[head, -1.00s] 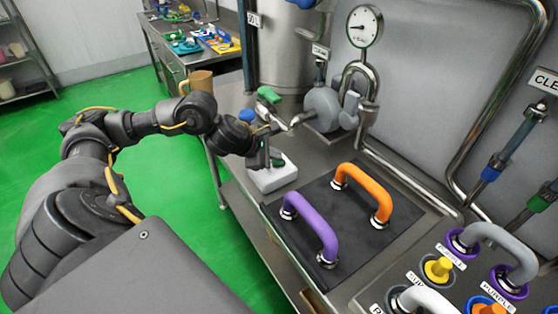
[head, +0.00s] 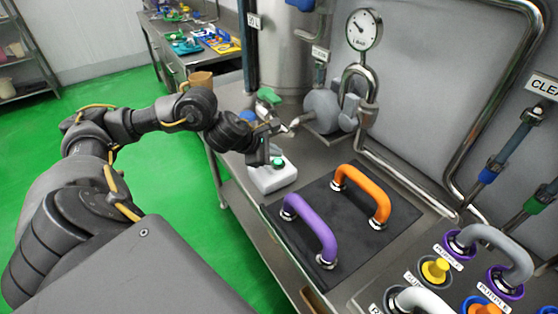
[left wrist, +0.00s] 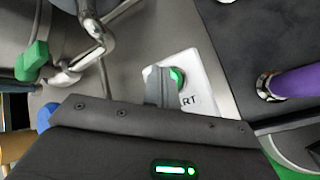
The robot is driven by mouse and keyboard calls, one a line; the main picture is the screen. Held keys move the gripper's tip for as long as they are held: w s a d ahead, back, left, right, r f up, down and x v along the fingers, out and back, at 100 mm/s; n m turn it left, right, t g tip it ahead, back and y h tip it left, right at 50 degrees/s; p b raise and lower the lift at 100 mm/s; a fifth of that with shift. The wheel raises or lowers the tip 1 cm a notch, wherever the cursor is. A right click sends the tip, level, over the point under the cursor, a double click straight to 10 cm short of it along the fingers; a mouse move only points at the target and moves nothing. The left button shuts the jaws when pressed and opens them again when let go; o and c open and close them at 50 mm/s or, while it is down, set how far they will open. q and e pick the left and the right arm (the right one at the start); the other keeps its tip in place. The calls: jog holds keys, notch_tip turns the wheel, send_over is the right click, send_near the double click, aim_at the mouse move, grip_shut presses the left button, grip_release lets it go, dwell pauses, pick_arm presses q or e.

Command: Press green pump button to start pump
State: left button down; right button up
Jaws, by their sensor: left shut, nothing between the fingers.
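The green pump button (head: 278,162) sits on a small white box (head: 272,181) on the metal bench. In the left wrist view the button (left wrist: 177,77) shows beside the fingers, partly covered by them; the letters "RT" show on the white box (left wrist: 205,88). My left gripper (head: 264,160) is shut and empty, pointing down over the box just left of the button. In the left wrist view its closed fingertips (left wrist: 158,72) overlap the button's left edge. I cannot tell whether they touch it. My right gripper is not in view.
A black mat (head: 340,222) with purple (head: 312,225) and orange (head: 364,190) handles lies to the right. Behind the box are a grey pump (head: 322,108), a green-handled valve (head: 269,96) and a pressure gauge (head: 364,29). A tan mug (head: 200,80) stands behind my arm.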

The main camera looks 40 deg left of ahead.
aim_at(275, 163)
pick_arm(q)
notch_tip(275, 163, up, 6)
jog(key=p, duration=0.4)
dwell(0.6)
